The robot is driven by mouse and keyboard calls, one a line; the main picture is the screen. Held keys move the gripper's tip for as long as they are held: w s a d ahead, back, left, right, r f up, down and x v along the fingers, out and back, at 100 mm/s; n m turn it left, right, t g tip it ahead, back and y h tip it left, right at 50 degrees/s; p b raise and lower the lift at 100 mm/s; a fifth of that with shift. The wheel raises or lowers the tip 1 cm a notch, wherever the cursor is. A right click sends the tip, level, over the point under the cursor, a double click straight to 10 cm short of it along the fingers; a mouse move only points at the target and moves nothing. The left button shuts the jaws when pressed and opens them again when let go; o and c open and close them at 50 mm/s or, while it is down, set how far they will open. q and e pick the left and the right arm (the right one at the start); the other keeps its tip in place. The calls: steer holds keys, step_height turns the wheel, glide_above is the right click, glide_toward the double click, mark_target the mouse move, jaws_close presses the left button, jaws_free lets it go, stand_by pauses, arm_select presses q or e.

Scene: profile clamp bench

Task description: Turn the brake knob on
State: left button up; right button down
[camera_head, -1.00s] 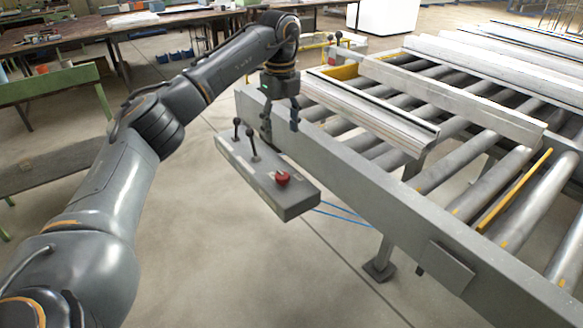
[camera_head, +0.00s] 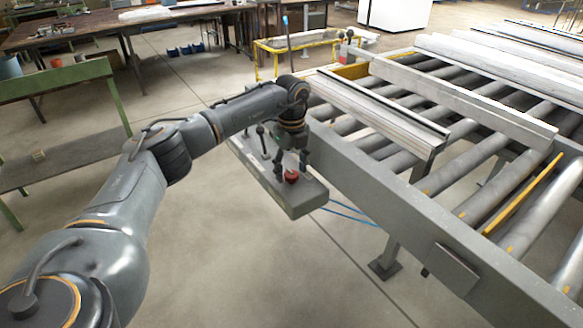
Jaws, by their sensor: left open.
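A grey control box (camera_head: 294,202) is fixed beside the near side of the roller bench. It carries a red knob (camera_head: 291,176) near its front end and black levers (camera_head: 263,138) toward its far end. Which of these is the brake knob, no label shows. My left gripper (camera_head: 291,171) points down just above the red knob, its two fingers apart. The fingertips are close to the knob; I cannot tell whether they touch it. The gripper partly hides the middle of the box. My right gripper is not in view.
The roller bench (camera_head: 380,206) fills the right, with long metal profiles (camera_head: 462,100) lying across its rollers. A green-framed bench (camera_head: 60,140) stands at the left. A worktable (camera_head: 130,26) is at the back. The floor between is clear.

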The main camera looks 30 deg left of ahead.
arm_select(q)
steer(key=shift+c, duration=0.3)
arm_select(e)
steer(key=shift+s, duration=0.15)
arm_select(q)
steer(key=c, duration=1.1)
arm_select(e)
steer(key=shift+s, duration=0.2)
arm_select(q)
steer(key=shift+m, duration=0.3)
steer(key=m+p, duration=0.1)
steer(key=m, duration=0.2)
steer(key=shift+r, duration=0.1)
steer(key=m, duration=0.9)
steer(key=shift+m, duration=2.7)
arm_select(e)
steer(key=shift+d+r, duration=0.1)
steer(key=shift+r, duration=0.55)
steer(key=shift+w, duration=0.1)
